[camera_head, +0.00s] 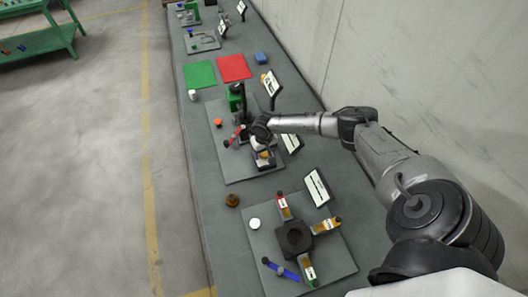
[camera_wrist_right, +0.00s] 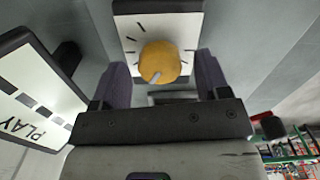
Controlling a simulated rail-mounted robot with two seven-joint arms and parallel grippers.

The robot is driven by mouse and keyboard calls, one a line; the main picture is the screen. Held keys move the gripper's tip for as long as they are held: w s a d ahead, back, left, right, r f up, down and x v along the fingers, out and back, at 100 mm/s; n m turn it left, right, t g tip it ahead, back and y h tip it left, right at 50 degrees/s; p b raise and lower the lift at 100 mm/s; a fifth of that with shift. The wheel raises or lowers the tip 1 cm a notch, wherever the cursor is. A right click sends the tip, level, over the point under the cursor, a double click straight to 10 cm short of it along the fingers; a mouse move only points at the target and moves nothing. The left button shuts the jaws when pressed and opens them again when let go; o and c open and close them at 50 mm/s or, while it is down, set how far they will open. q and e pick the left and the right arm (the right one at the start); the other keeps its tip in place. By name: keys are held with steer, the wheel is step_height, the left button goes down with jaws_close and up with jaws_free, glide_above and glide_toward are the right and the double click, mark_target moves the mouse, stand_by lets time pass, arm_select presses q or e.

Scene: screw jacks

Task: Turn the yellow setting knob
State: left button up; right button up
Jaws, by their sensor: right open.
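The yellow setting knob (camera_wrist_right: 160,63) is round, with a pale pointer mark at its lower left. It sits on a white dial plate (camera_wrist_right: 183,22) with black tick marks. My right gripper (camera_wrist_right: 161,72) is open, one finger on each side of the knob. Gaps show between fingers and knob, so no contact is visible. In the head view my right gripper (camera_head: 262,140) is over the dial unit (camera_head: 265,162) on the middle board and partly hides it; the knob is too small to tell clearly there. My left gripper is not in view.
A sign reading PLAY (camera_wrist_right: 35,88) stands close left of the gripper in the wrist view. In the head view, a green-framed press (camera_head: 235,97) and red handle (camera_head: 236,134) are nearby. The wall borders the bench's right.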

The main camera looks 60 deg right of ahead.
steer(key=shift+f, duration=0.15)
steer(key=shift+c, duration=0.5)
steer(key=c, duration=0.8)
steer(key=shift+n, duration=0.3)
steer(key=shift+n+p, duration=0.3)
steer(key=shift+n, duration=0.3)
steer(key=n, duration=0.3)
steer(key=shift+n, duration=0.6)
